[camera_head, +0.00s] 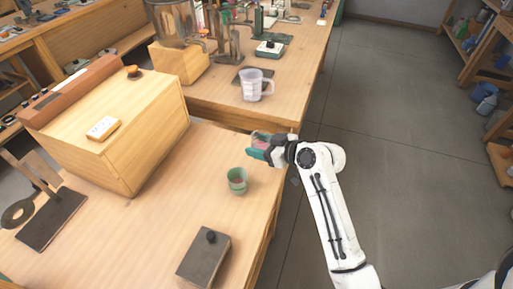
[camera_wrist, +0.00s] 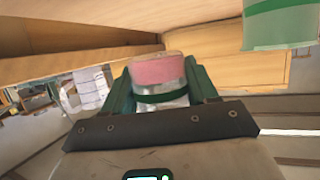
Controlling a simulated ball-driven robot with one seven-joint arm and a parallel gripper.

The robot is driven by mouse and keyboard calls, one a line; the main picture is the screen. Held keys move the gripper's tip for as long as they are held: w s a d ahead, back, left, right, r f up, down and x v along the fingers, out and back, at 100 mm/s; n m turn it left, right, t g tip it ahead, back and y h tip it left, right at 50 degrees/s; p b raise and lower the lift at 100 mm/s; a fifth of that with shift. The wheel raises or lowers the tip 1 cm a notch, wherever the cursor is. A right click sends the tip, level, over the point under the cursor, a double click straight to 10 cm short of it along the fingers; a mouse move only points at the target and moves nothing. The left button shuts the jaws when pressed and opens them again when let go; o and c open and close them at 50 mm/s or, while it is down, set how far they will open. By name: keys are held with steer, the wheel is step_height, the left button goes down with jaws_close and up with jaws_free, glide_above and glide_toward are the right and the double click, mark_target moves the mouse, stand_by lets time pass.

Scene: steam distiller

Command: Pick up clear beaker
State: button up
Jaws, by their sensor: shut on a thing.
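My gripper (camera_wrist: 162,88) has green fingers and is shut on a small clear beaker with a pink top or contents (camera_wrist: 158,70). In the head view my gripper (camera_head: 260,150) is at the table's right edge, and the pink of the held beaker (camera_head: 262,141) shows between its fingers. Most of the beaker's sides are hidden by the fingers. I cannot tell from these views whether it is clear of the table. A larger clear jug with a handle (camera_head: 256,86) stands upright on the far table, apart from my gripper.
A green-banded cup (camera_head: 237,181) stands left of and nearer than my gripper; it also shows in the wrist view (camera_wrist: 280,28). A dark box (camera_head: 204,258) lies at the front, and a wooden cabinet (camera_head: 128,120) stands at left. Floor to the right is open.

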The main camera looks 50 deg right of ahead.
steer(key=s+r, duration=0.3)
steer(key=shift+a+r, duration=0.15)
steer(key=shift+r, duration=0.15)
glide_toward(268, 142)
steer(key=shift+a, duration=0.9)
steer(key=w+a+f+p, duration=0.2)
steer(key=a+p, duration=0.3)
steer(key=a, duration=0.5)
steer(key=w+a+f+p, duration=0.2)
steer(key=a+p, duration=0.4)
steer(key=a, duration=0.4)
steer(key=shift+w+a+f, duration=0.35)
steer(key=shift+w, duration=0.55)
